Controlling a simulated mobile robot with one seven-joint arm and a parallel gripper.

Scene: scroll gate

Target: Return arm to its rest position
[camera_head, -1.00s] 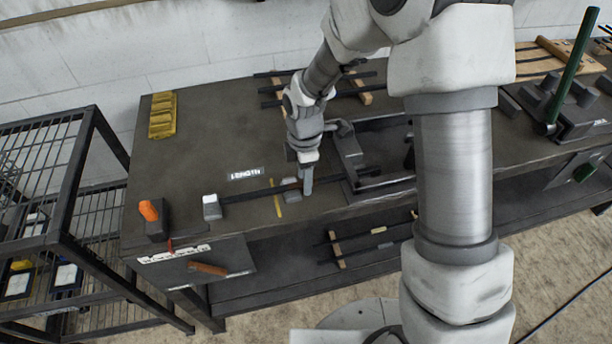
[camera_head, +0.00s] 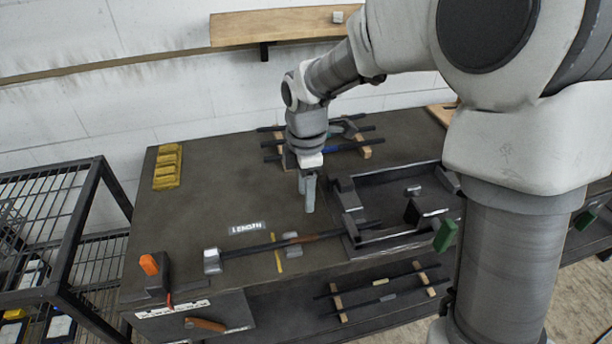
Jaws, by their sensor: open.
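My gripper (camera_head: 309,192) is at the end of my arm, pointing down over the dark workbench (camera_head: 215,160). Its fingers hold nothing that I can see. It is apart from the dark bar (camera_head: 262,246) that lies along the bench front, beyond it in the picture. The bar runs from a grey block (camera_head: 212,261) past a yellow mark (camera_head: 278,258) to a dark fixture (camera_head: 350,225). My arm links cover much of the right side.
Dark bars on wooden supports (camera_head: 365,150) lie at the back. A yellow tray (camera_head: 168,167) sits at the back left and an orange-topped block (camera_head: 150,265) at the front left. A wire rack (camera_head: 60,230) stands left. A wooden shelf (camera_head: 270,25) is on the wall.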

